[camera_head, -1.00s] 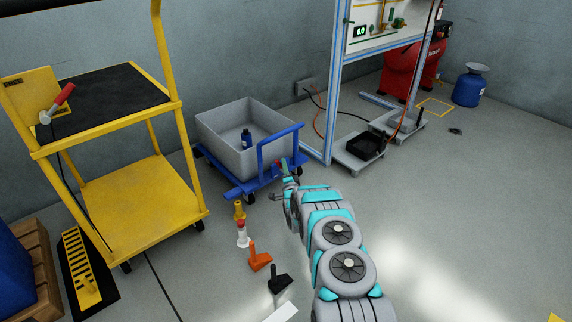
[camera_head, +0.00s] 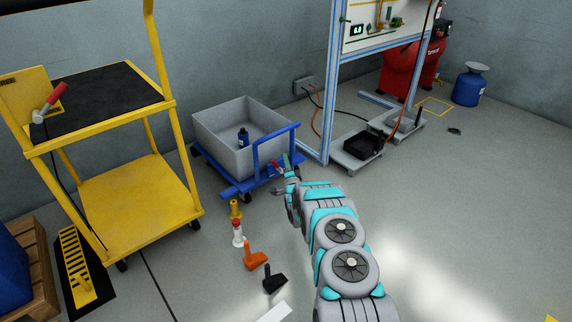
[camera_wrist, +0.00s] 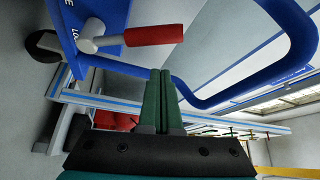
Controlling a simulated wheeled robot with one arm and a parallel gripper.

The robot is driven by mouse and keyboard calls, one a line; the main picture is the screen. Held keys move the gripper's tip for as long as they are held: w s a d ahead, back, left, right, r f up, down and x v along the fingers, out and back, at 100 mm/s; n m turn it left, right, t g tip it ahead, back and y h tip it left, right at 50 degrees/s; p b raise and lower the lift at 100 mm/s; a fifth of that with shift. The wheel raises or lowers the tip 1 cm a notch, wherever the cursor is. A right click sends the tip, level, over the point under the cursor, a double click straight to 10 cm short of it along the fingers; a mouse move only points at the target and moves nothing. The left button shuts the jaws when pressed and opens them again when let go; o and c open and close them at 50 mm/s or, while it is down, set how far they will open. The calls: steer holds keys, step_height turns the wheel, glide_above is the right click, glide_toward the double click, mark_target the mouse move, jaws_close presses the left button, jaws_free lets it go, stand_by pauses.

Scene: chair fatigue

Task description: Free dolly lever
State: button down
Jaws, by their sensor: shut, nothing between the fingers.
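The blue dolly (camera_head: 238,188) carries a grey bin and stands near the wall in the head view. Its lever has a red grip (camera_wrist: 155,35) on a grey pivot (camera_wrist: 92,36) and lies sideways across the upper part of the wrist view. In the head view the red lever (camera_head: 277,164) is small, close to my gripper (camera_head: 287,163). In the wrist view my gripper (camera_wrist: 160,75) is shut and empty, its green fingertips just below the red grip in the picture. I cannot tell whether they touch it.
The dolly's blue handle (camera_wrist: 296,30) curves around the right of my fingers in the wrist view. A grey bin (camera_head: 215,140) holds a blue bottle (camera_head: 243,138). A yellow cart (camera_head: 140,205) stands left. Open floor extends right.

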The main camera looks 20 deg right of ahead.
steer(key=d+v, duration=0.1)
steer(key=v, duration=0.8)
steer(key=shift+s+f, duration=0.35)
steer(key=shift+a+p, duration=0.1)
steer(key=shift+p, duration=0.2)
steer(key=w+a+r+n+g+y+p, duration=0.1)
steer(key=a+r+n+g+p, duration=0.25)
steer(key=r, duration=0.75)
steer(key=s+a+r+n+g, duration=0.5)
steer(key=s+r+g, duration=0.2)
steer(key=s+r, duration=0.45)
steer(key=s+a+r+n+g+p, duration=0.1)
steer(key=s+a+r+n+g, duration=0.1)
steer(key=s, duration=1.5)
steer(key=s+a+r+n+g+y+p, duration=0.1)
steer(key=s+a+r+n+g, duration=0.2)
steer(key=s, duration=1.4)
steer(key=s+a+r+n+g+y+p, duration=0.1)
steer(key=s+a+r+n+g, duration=0.2)
steer(key=s, duration=1.4)
step_height(320, 180, up, 6)
steer(key=a+g, duration=0.2)
steer(key=g, duration=0.1)
steer(key=shift+a+f, duration=0.25)
